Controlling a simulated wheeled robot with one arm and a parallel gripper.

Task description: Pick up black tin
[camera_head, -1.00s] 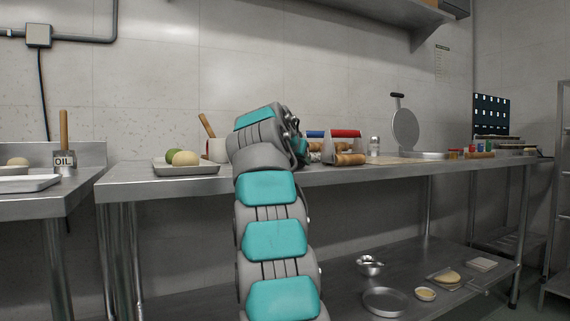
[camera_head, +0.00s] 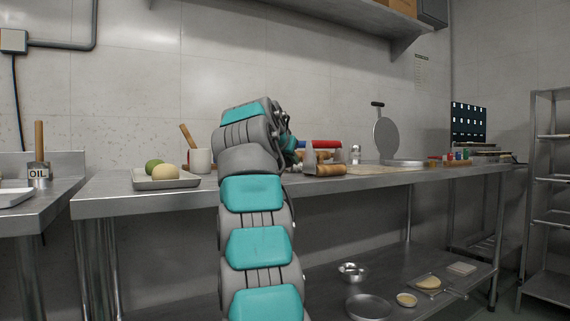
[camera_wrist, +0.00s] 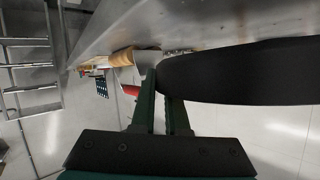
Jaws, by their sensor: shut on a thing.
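The black tin (camera_wrist: 240,72) is a wide dark shape at the right of the wrist view. It is seen nearly edge-on and runs out of the picture. My gripper (camera_wrist: 164,98) has its two dark green fingers shut on the near left end of the tin. In the head view my gripper's dark green body (camera_head: 289,148) shows only partly past my arm, above the counter's front part. The tin cannot be made out there, being hidden behind my arm.
A lower shelf carries a pan (camera_head: 368,307). A rack (camera_head: 548,215) is right.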

